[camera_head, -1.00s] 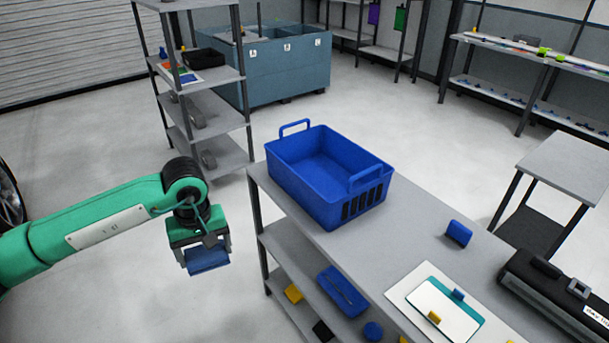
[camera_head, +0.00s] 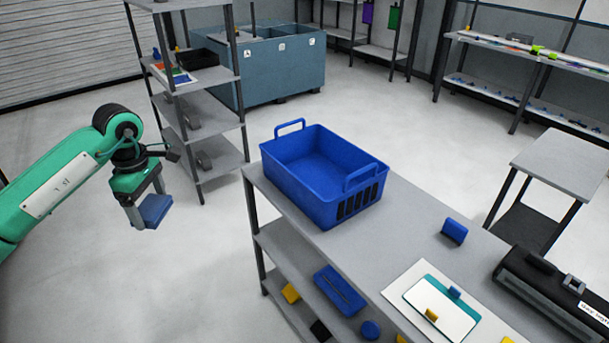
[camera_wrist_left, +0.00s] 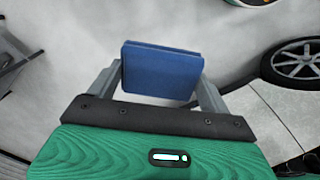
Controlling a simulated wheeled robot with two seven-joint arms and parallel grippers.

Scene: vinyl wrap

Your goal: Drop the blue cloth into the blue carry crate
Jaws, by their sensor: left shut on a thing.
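The blue carry crate (camera_head: 322,172) stands upright on the grey workbench top, its two handles raised and its visible inside empty. My left gripper (camera_head: 148,208) is shut on the folded blue cloth (camera_head: 157,210) and holds it in the air to the left of the bench, clear of the crate. In the left wrist view the blue cloth (camera_wrist_left: 162,70) sits between the two fingers of the left gripper (camera_wrist_left: 160,82). My right gripper is not in view.
The workbench (camera_head: 405,225) also carries a blue block (camera_head: 454,232), a white board (camera_head: 440,305) and a black case (camera_head: 550,290). A lower shelf holds a blue tray (camera_head: 340,290). A grey shelf rack (camera_head: 210,112) stands behind my left arm. Open floor lies between arm and bench.

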